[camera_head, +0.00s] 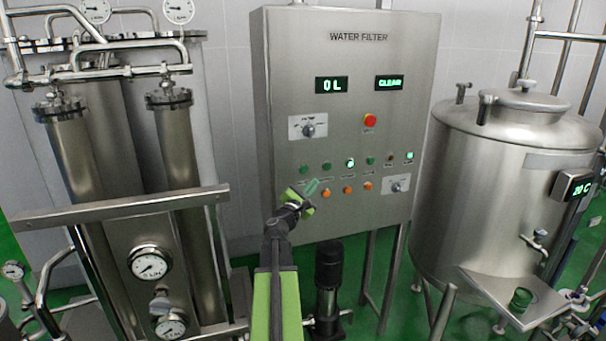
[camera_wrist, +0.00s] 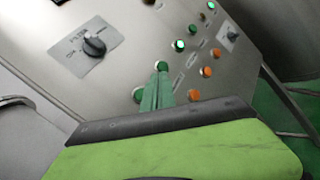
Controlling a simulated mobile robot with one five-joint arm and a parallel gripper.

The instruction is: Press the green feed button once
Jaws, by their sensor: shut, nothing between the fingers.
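The WATER FILTER panel (camera_head: 345,70) carries a row of round buttons. The leftmost green button (camera_head: 303,170) and the second green button (camera_head: 326,167) are unlit. The third button (camera_head: 350,162) glows, and a further green button (camera_head: 370,160) is to its right. Their labels are too small to read, so I cannot tell which is the feed button. My gripper (camera_head: 311,187) is shut and empty, in front of the panel's lower left. In the wrist view, my green fingertips (camera_wrist: 160,80) appear just below the second green button (camera_wrist: 163,66), right of the leftmost one (camera_wrist: 138,95). Contact cannot be told.
Orange buttons (camera_head: 347,190) form a lower row. A red stop-like button (camera_head: 370,120) and a rotary selector (camera_head: 308,130) sit above. Displays read 0L (camera_head: 332,85) and CLEAR (camera_head: 389,82). Steel filter columns (camera_head: 165,150) stand left; a steel tank (camera_head: 485,170) stands right.

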